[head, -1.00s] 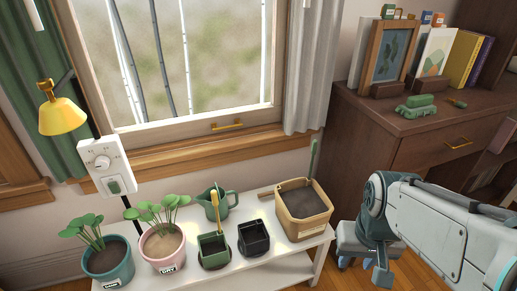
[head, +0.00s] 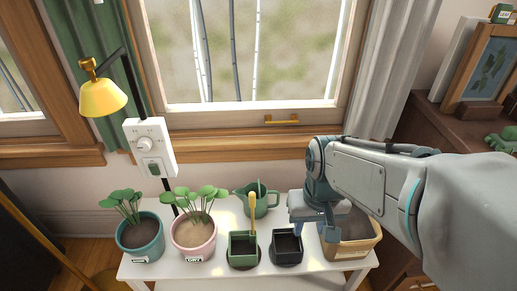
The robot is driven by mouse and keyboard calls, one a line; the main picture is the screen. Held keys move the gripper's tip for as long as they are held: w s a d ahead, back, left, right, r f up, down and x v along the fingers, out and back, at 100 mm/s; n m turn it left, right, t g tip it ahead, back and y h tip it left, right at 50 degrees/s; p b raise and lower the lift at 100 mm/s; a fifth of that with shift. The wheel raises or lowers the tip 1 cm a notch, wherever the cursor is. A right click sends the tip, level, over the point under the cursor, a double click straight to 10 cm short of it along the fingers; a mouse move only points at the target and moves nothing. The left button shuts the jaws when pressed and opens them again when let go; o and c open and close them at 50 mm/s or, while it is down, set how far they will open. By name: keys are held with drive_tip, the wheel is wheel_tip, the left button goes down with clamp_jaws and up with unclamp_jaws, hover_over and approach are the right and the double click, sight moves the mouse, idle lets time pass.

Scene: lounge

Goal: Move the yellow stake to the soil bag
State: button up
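The yellow stake (head: 253,211) stands upright in the small green square pot (head: 243,250) on the white bench. The soil bag (head: 352,248) is a tan, open-topped container of dark soil at the right end of the bench, partly hidden behind my arm. My gripper (head: 312,232) points down above the bench, between the black square pot and the soil bag, to the right of the stake. Its fingers look apart, with nothing visible between them.
A black square pot (head: 287,247) stands just right of the green one. A green watering can (head: 262,201) is behind them. A teal pot (head: 140,238) and a pink pot (head: 194,238) with plants stand left. A yellow lamp (head: 103,98) and a white switch box (head: 150,147) rise behind.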

drive_tip(key=w+f+m+g+p, duration=0.1)
drive_tip(key=m+g, duration=0.1)
drive_tip(key=m+t+y+p, duration=0.2)
drive_tip(key=m+y+p, duration=0.6)
drive_tip(key=m+y, duration=0.9)
approach(252, 200)
drive_tip(key=f, duration=0.2)
drive_tip(key=shift+n+y, duration=0.4)
drive_tip(key=shift+w+a+r+b, duration=0.1)
drive_tip(key=shift+w+a, duration=0.1)
drive_tip(key=shift+a, duration=1.45)
drive_tip(key=shift+w+a+b, duration=0.1)
drive_tip(key=shift+w+a, duration=0.1)
drive_tip(key=shift+a, duration=1.45)
drive_tip(key=shift+w+a+r+b, duration=0.1)
drive_tip(key=shift+w+a, duration=0.15)
drive_tip(key=shift+a, duration=1.4)
clamp_jaws()
